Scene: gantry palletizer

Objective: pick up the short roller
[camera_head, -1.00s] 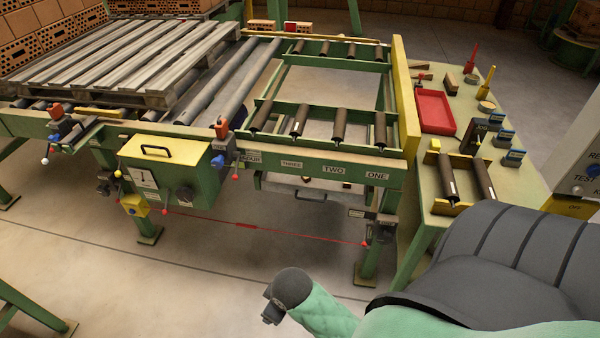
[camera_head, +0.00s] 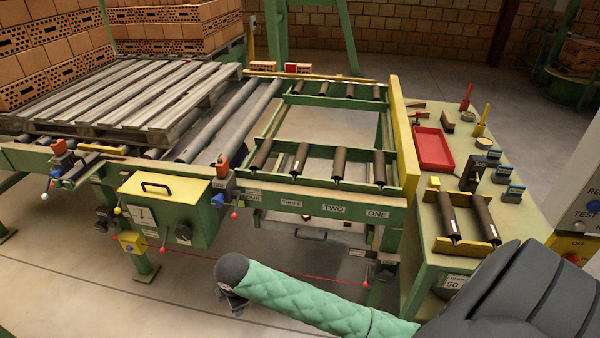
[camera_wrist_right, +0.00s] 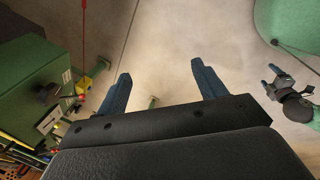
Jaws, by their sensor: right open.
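Two dark rollers, a left one (camera_head: 448,216) and a right one (camera_head: 483,218), lie side by side in a yellow cradle (camera_head: 467,246) on the green bench at the right. They look alike in length, so I cannot tell which is the short roller. My right gripper (camera_head: 232,304) hangs below its dark wrist, left of and well apart from the cradle. In the right wrist view its blue fingers (camera_wrist_right: 163,88) are spread and empty above the floor. My left gripper (camera_wrist_right: 270,82) shows small at the right of that view; its jaw state is unclear.
Several similar rollers (camera_head: 338,165) sit in the green conveyor frame above number labels. A green control box (camera_head: 172,210) stands left of my right gripper. A red tray (camera_head: 433,149) and small tools are on the bench (camera_head: 420,262). A pallet (camera_head: 130,95) lies at the left.

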